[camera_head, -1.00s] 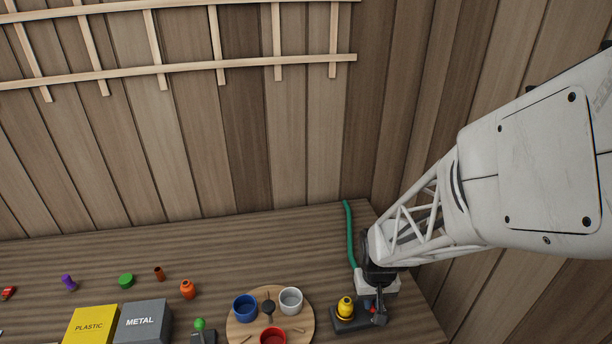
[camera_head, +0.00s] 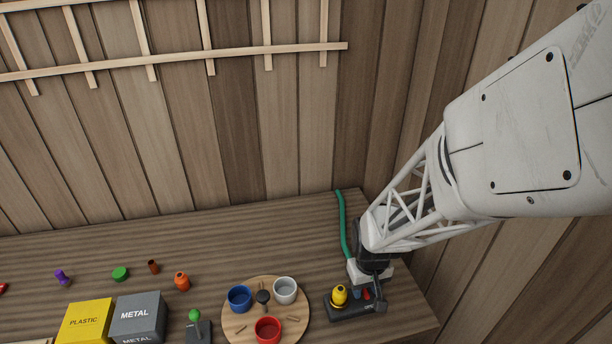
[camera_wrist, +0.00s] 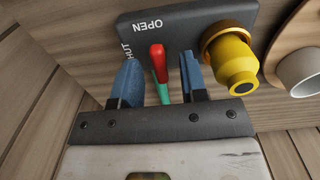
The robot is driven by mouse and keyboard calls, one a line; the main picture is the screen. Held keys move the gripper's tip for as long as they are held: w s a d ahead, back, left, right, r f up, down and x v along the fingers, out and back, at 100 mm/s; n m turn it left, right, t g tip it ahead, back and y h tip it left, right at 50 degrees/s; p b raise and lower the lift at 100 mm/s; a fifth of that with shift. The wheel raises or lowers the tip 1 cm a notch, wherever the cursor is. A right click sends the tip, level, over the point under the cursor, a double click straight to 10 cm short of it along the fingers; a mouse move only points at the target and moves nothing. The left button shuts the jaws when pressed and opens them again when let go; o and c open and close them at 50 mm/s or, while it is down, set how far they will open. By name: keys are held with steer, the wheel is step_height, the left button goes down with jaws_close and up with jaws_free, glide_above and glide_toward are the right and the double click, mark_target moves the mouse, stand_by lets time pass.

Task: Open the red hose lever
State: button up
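The red hose lever (camera_wrist: 158,62) stands between my two blue fingers in the wrist view, with a green part below its red handle. Its plate (camera_wrist: 185,20) carries the word OPEN and a partly hidden word ending in UT, near my left-hand finger. My gripper (camera_wrist: 160,62) is open around the lever, with a visible gap on both sides. A yellow nozzle (camera_wrist: 230,60) is on the same plate, to the right of the fingers. In the head view, my gripper (camera_head: 370,290) is over the plate, next to the yellow nozzle (camera_head: 339,295), and largely hides the lever.
A green hose (camera_head: 342,225) runs along the bench behind my gripper. A round wooden board (camera_head: 240,328) with blue, white and red cups is left of the plate. Yellow (camera_head: 84,322) and grey (camera_head: 137,316) boxes stand farther left. The bench's right edge is close.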

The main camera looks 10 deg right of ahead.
mark_target(365, 290)
steer(key=shift+r, duration=0.2)
steer(key=shift+r, duration=3.75)
steer(key=shift+f, duration=0.2)
steer(key=shift+f, duration=3.75)
steer(key=shift+r, duration=0.15)
steer(key=shift+r, duration=3.8)
step_height(365, 290, down, 8)
steer(key=shift+m, duration=0.6)
